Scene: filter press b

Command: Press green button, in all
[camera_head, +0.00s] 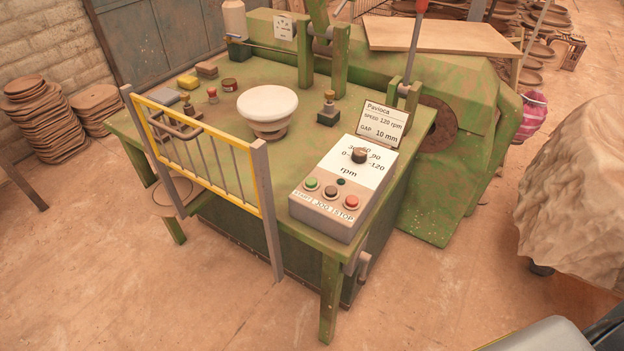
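The green button (311,184) is the leftmost of three on the sloped front of a grey control box (327,224). It sits above a label that seems to read START. A dark button (331,192) over JOG and a red button (351,202) over STOP are to its right. A small dark green lamp (341,182) is above the buttons. A dark knob (359,156) sits on a white rpm dial marked 0 to 120; its exact pointing is too small to tell. Neither gripper is in view, and nothing covers the buttons.
The box stands on the right front corner of a green machine table (240,90). A card (380,123) behind it reads Pavioca, speed 120 rpm, gap 10 mm. A yellow-framed guard (205,150) stands at the table's front left. The floor in front is clear.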

